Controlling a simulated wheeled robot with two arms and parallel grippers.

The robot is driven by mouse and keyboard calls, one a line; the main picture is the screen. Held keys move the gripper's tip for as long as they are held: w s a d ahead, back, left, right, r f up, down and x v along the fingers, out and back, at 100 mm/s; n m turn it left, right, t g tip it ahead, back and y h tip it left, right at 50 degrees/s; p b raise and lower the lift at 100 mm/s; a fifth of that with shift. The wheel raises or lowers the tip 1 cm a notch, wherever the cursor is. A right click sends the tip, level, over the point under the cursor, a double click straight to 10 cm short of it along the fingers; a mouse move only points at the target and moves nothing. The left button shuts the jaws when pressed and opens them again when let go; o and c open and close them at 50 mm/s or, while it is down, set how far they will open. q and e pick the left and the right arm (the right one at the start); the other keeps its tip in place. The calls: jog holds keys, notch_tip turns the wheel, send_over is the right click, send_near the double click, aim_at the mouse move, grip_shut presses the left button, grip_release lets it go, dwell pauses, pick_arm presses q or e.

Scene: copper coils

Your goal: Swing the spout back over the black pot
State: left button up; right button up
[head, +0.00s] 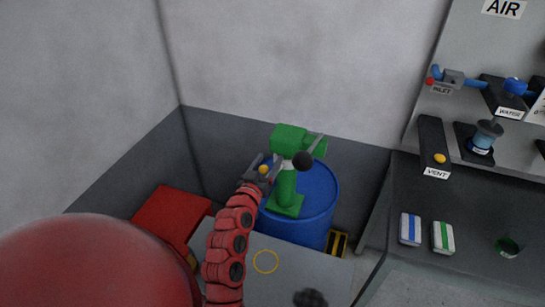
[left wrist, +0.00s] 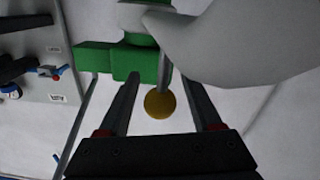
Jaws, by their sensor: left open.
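A green pump (head: 288,140) stands on a blue drum (head: 320,190); its green body also shows in the left wrist view (left wrist: 95,57). A yellow ball knob (head: 264,169) on a short grey rod is beside the pump's left side. My left gripper (head: 258,172) is open at the knob. In the left wrist view, the yellow knob (left wrist: 160,103) shows between the two spread fingers (left wrist: 162,95), with room on both sides. A pale grey curved shape (left wrist: 230,40) is close above; I cannot tell whether it is the spout. I cannot make out a black pot for certain.
A lever with a black ball (head: 303,160) sticks out at the pump's front. A red box (head: 172,218) stands left of the drum. A yellow ring (head: 266,262) lies on a grey surface in front. A dark object (head: 311,298) at the bottom edge is unclear. A bench with valves is right.

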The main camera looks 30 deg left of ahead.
pick_arm(q)
jog(key=shift+s, duration=0.1)
jog(key=shift+c, duration=0.4)
grip_shut()
dwell(0.9)
